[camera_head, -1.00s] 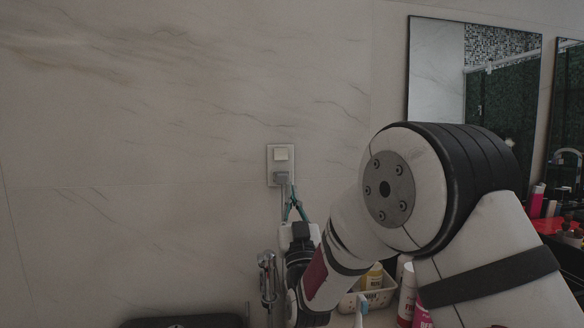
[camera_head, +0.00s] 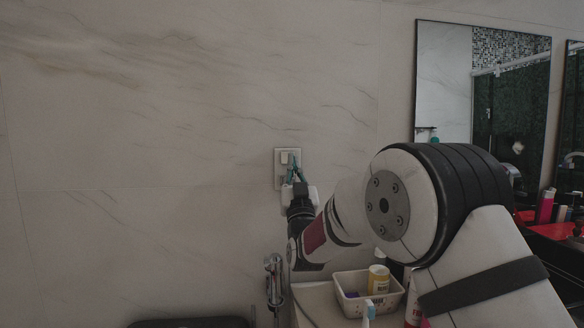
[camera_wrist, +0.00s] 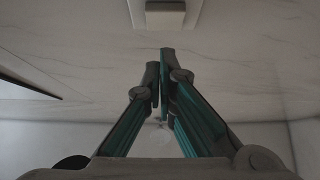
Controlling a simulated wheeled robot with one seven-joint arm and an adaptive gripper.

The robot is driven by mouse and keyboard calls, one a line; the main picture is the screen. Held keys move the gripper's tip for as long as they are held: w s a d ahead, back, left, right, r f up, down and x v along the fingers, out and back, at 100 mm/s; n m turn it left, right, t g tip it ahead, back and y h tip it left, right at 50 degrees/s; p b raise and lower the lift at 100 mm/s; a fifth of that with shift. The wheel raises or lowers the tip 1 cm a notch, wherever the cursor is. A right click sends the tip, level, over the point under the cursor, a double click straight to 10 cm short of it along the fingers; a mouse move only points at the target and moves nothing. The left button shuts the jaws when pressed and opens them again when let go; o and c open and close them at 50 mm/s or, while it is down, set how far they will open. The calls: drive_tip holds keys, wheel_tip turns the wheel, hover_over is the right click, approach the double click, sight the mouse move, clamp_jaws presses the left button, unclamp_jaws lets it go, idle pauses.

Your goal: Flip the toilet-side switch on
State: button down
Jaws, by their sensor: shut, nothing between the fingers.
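The switch plate (camera_head: 279,172) is a pale upright rectangle on the marble wall, left of the mirror. A light rocker (camera_head: 285,157) sits in its upper part. My gripper (camera_head: 294,163) is shut and empty, its teal fingers pointing up in front of the plate and hiding its lower right part. In the wrist view the switch plate (camera_wrist: 190,14) and rocker (camera_wrist: 165,17) show at the top edge, partly cut off. There, the fingertips (camera_wrist: 163,56) are together below the rocker in the picture. I cannot tell whether they touch the plate.
A white basket (camera_head: 347,304) with a yellow bottle (camera_head: 378,279) stands on the counter below right of my gripper. A chrome fixture (camera_head: 273,280) is on the wall below. A mirror (camera_head: 440,85) hangs at right. The wall left of the plate is clear.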

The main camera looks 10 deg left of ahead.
drive_tip(key=shift+w+a+f, duration=0.2)
drive_tip(key=shift+w, duration=0.55)
drive_tip(key=shift+w+a+f, duration=0.2)
drive_tip(key=shift+w, duration=0.55)
drive_tip(key=shift+f+b, duration=0.1)
drive_tip(key=shift+b, duration=0.4)
